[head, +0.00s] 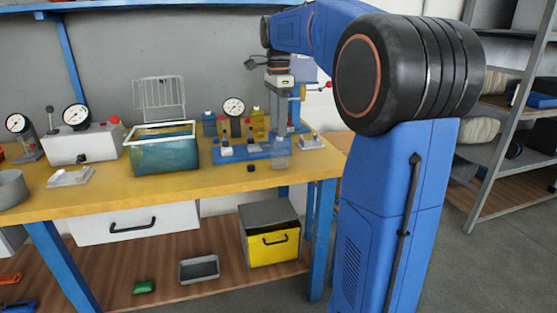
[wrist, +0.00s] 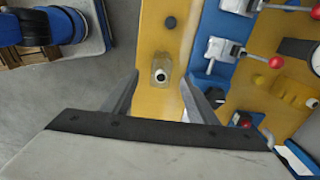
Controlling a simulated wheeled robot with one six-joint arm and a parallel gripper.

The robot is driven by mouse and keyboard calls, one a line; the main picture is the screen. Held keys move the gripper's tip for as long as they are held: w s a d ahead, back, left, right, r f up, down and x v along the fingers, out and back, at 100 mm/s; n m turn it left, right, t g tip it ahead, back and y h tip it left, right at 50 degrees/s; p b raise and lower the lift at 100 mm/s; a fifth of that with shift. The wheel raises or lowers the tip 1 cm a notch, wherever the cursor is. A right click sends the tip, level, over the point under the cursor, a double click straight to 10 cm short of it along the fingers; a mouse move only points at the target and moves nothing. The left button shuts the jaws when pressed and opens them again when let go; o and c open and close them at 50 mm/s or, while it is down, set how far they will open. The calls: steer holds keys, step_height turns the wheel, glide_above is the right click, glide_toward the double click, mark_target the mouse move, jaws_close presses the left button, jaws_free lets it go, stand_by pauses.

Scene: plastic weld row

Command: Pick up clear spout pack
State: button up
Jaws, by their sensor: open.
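The clear spout pack (head: 280,156) stands near the front edge of the yellow bench top, towards its right end. It is see-through and pale. The wrist view shows the clear spout pack (wrist: 160,66) from above, with a round white and black spout on top. My gripper (wrist: 160,84) is open and empty, pointing down over the bench. In the wrist view the pack lies just past the fingertips, roughly centred between them. I see no contact, and the height gap is hard to judge.
A blue fixture with clamps and red-knobbed levers (wrist: 220,48) stands close on the right in the wrist view. A small dark round part (wrist: 169,22) lies beyond the pack. A teal bin (head: 163,152) and pressure gauges stand further left on the bench (head: 110,202).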

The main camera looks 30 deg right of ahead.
mark_target(278, 141)
step_height(278, 141, down, 7)
steer(key=shift+r, duration=0.2)
steer(key=shift+w+d+f, duration=0.1)
steer(key=shift+d+f, duration=0.05)
steer(key=shift+f, duration=1.15)
steer(key=shift+d+f, duration=0.15)
steer(key=shift+f, duration=1.15)
steer(key=c, duration=1.1)
steer(key=shift+r, duration=0.15)
step_height(278, 141, up, 10)
steer(key=shift+f, duration=0.1)
